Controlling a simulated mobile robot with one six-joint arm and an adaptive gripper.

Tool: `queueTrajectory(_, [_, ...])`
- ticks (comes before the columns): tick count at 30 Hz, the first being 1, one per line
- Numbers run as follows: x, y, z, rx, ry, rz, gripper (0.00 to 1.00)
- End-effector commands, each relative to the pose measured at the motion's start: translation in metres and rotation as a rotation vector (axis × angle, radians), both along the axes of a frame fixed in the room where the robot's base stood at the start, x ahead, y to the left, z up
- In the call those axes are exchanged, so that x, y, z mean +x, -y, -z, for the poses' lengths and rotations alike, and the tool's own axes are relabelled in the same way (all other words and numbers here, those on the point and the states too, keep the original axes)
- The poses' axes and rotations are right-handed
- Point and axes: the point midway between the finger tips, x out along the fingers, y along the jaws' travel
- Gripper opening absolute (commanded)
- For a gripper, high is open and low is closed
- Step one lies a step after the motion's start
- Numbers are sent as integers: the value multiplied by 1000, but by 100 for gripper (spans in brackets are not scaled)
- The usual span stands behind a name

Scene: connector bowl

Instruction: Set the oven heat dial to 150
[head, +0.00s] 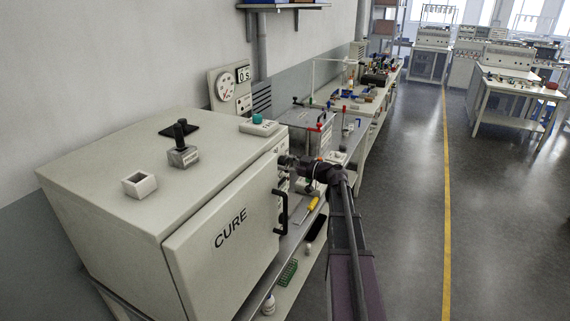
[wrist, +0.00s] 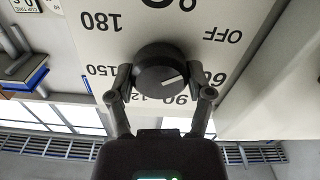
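The black round heat dial (wrist: 160,66) is on the pale front panel of the oven (head: 215,235), marked CURE. In the wrist view the panel's printed marks appear upside down: 180, 150, a partly covered 120, 90, 60 and OFF. The dial's white line points to the picture's right, toward about the 60 mark. My gripper (wrist: 163,82) has one finger on each side of the dial, and both fingers appear to touch its rim. In the head view my gripper (head: 284,166) is at the oven's right front edge, and the dial is hidden there.
The oven door has a black handle (head: 281,212) close to my arm. A small white box (head: 139,185), a black-knobbed block (head: 182,148) and a teal-topped device (head: 259,125) stand on the oven. Benches continue behind; the floor to the right is clear.

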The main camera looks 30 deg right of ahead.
Motion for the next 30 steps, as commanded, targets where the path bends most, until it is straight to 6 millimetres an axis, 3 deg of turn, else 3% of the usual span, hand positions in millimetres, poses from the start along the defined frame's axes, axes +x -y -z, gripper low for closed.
queueTrajectory(1, [0,-1,0,0,0,-2,26])
queueTrajectory(2, [0,-1,0,0,0,-2,19])
queueTrajectory(17, [0,-1,0,50,-40,-3,19])
queueTrajectory(30, [0,0,0,295,-231,-3,19])
